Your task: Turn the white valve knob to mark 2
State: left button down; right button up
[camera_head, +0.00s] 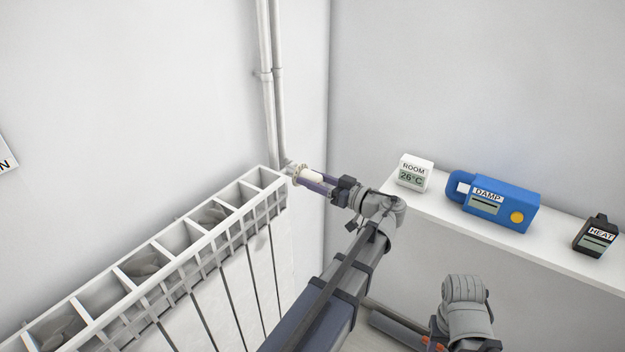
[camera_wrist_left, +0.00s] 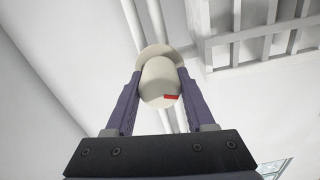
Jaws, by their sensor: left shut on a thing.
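The white valve knob (camera_head: 312,176) sits at the far end of the radiator, by the foot of the wall pipes. My left gripper (camera_head: 314,180) is around it, with one finger on each side. In the left wrist view the knob (camera_wrist_left: 160,82) is between the two purple fingers of my left gripper (camera_wrist_left: 160,88), which are shut on it. A red mark (camera_wrist_left: 172,97) shows on the lower right of the knob. No numbers are readable on the knob or its collar. My right arm (camera_head: 466,312) shows at the lower right, and its fingertips are not clear.
The white radiator (camera_head: 262,222) runs along the left wall, with grey objects lying in its top openings. Two pipes (camera_head: 270,90) rise in the corner. A white shelf (camera_head: 455,215) at right holds a ROOM display (camera_head: 413,173), a blue DAMP device (camera_head: 497,204) and a black HEAT device (camera_head: 597,236).

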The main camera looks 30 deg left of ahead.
pick_arm(q)
jog(key=m, duration=1.2)
jog(key=shift+w+f, duration=0.1)
jog(key=shift+m, duration=2.4)
jog(key=shift+c, duration=1.3)
grip_release()
